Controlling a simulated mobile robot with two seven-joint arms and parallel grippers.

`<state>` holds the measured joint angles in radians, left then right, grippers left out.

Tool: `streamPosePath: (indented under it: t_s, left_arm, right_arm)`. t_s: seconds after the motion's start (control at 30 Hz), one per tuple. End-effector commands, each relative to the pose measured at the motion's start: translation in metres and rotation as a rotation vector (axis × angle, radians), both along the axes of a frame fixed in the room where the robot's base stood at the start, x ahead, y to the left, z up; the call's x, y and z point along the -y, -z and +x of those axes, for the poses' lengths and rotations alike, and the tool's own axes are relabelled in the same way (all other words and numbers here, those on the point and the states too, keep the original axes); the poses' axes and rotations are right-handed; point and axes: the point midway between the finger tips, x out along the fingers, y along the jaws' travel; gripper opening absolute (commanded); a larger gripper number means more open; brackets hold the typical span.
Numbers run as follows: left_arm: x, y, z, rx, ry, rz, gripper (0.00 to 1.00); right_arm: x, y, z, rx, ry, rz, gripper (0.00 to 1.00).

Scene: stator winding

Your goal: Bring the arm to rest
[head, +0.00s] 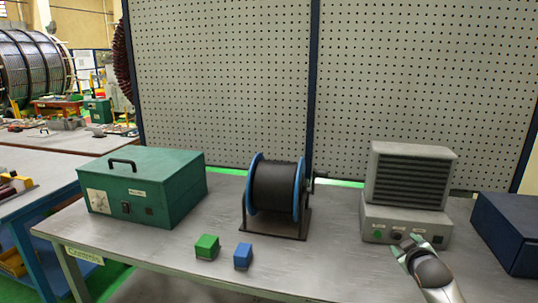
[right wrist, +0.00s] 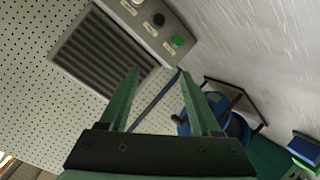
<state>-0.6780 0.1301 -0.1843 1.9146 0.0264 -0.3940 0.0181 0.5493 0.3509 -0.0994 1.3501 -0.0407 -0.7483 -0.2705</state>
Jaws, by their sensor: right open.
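My right gripper (head: 408,244) is in front of the lower part of the grey louvred unit (head: 410,178) at the right of the bench, near its buttons. In the right wrist view its two green fingers (right wrist: 160,100) are apart with nothing between them. The same view shows the louvred unit (right wrist: 105,48) tilted at the upper left, with a green and a black button on its panel. I cannot tell whether the gripper touches the unit. My left gripper is in neither view.
A cable reel (head: 275,190) with blue flanges stands mid-bench. A green block (head: 207,246) and a blue block (head: 243,256) lie before it. A green case (head: 145,188) is at left, a dark blue box (head: 508,230) at far right. A pegboard (head: 225,80) rises behind.

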Motion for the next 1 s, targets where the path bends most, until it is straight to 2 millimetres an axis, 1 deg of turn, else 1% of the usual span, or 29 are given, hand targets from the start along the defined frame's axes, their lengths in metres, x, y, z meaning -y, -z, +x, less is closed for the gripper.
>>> streamPosePath:
  t_s: [0.03,0.1,0.27,0.3,0.47,0.5,0.57,0.6,0.67,0.7,0.77,0.8,0.87,0.9,0.97,1.0]
  left_arm:
    - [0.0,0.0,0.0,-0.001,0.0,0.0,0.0]
    - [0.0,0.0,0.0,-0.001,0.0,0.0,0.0]
    - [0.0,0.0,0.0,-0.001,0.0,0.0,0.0]
    - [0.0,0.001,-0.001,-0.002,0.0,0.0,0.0]
    - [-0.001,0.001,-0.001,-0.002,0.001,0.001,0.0]
    - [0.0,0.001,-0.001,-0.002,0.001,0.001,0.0]
    - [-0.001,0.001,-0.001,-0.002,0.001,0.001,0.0]
    - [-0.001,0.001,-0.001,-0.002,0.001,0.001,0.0]
    - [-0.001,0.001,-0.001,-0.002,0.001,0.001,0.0]
    - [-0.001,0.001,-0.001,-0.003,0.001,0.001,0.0]
    - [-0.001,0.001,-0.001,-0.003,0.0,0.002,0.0]
    - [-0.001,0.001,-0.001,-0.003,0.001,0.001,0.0]
    - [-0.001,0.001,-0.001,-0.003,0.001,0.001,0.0]
    - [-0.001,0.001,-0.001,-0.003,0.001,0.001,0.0]
    - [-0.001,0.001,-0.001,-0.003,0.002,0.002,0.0]
    - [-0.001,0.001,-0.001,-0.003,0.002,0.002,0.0]
  right_arm:
    - [-0.007,-0.012,0.006,0.08,-0.012,0.057,0.64]
    - [-0.015,-0.03,0.013,0.186,-0.03,0.142,0.64]
    - [-0.032,-0.068,0.021,0.4,-0.085,0.326,0.64]
    - [-0.041,-0.039,0.011,0.349,-0.089,0.324,0.64]
    - [-0.07,0.026,-0.023,0.254,-0.114,0.348,0.64]
    - [-0.077,0.043,-0.034,0.228,-0.119,0.356,0.64]
    - [-0.089,0.07,-0.053,0.186,-0.127,0.372,0.64]
    - [-0.098,0.088,-0.067,0.157,-0.133,0.383,0.64]
    - [-0.111,0.116,-0.092,0.11,-0.139,0.402,0.64]
    - [-0.121,0.134,-0.111,0.076,-0.144,0.418,0.64]
    - [-0.135,0.16,-0.141,0.025,-0.149,0.443,0.64]
    - [-0.145,0.176,-0.163,-0.009,-0.151,0.46,0.64]
    - [-0.158,0.198,-0.196,-0.06,-0.15,0.487,0.64]
    - [-0.166,0.21,-0.218,-0.093,-0.15,0.505,0.64]
    - [-0.178,0.226,-0.252,-0.141,-0.145,0.534,0.64]
    - [-0.185,0.234,-0.273,-0.171,-0.141,0.551,0.64]
